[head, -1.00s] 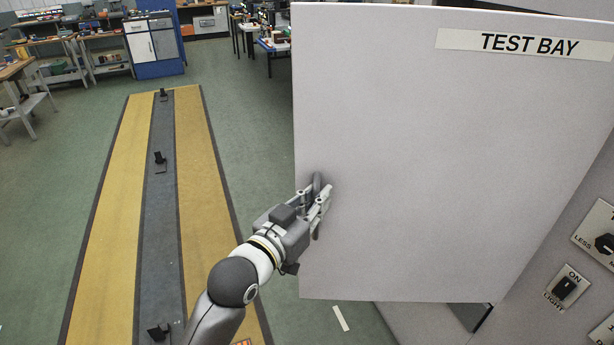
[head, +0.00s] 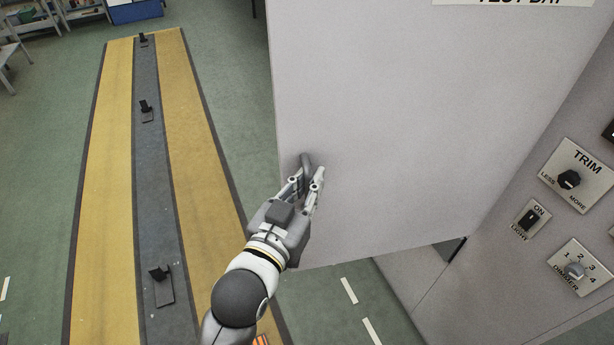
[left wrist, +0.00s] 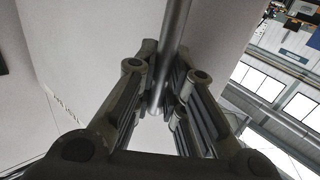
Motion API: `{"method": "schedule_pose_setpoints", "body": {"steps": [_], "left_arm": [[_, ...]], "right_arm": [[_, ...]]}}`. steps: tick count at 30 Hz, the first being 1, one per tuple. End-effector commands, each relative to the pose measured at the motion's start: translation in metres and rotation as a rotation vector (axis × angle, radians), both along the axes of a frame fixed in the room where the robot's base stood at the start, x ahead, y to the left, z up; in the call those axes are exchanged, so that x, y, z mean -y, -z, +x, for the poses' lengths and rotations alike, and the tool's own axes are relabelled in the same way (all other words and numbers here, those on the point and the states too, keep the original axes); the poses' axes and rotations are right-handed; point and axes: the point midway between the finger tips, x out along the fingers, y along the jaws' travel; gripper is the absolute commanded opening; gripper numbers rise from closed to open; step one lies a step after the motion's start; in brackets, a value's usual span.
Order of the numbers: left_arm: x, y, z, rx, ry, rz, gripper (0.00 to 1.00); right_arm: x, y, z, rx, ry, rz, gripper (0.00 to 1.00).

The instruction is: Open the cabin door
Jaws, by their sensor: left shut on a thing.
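The cabin door (head: 420,110) is a large pale grey panel that fills the middle of the head view. It stands swung out from the cabin wall, and part of its "TEST BAY" label (head: 510,2) shows at the top edge. A grey bar handle (head: 305,165) is near the door's left edge. My left gripper (head: 305,180) is at this handle, with its fingers shut around the bar. In the left wrist view the metal bar (left wrist: 172,45) runs between the two fingers. My right gripper is not in view.
The cabin wall (head: 480,250) at the right carries a TRIM knob (head: 569,179), a light switch (head: 532,217) and a dimmer knob (head: 574,270). A yellow and grey floor strip (head: 110,190) with small black brackets lies at left. Green floor (head: 225,70) between strip and door is clear.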

Motion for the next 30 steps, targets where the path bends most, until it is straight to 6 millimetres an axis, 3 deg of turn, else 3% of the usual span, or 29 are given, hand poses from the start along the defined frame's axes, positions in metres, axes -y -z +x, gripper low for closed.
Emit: {"method": "schedule_pose_setpoints", "body": {"steps": [1, 7, 8, 13, 23, 30], "left_arm": [[-0.001, -0.01, 0.0, 0.028, -0.004, -0.002, 0.0], [-0.001, -0.01, 0.0, 0.028, -0.003, -0.002, 0.0], [-0.001, -0.011, 0.0, 0.028, -0.003, -0.002, 0.13], [-0.001, -0.011, 0.0, 0.027, -0.003, -0.004, 0.34], [-0.002, -0.01, -0.001, 0.024, -0.003, -0.007, 0.34], [-0.012, -0.007, -0.026, 0.016, -0.001, -0.003, 0.34]], "right_arm": [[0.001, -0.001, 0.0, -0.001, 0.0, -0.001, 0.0], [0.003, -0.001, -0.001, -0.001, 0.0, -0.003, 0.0], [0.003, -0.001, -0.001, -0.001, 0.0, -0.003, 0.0], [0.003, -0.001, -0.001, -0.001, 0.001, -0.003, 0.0], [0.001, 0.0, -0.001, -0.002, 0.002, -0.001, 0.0], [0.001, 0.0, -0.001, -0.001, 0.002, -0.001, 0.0]]}}
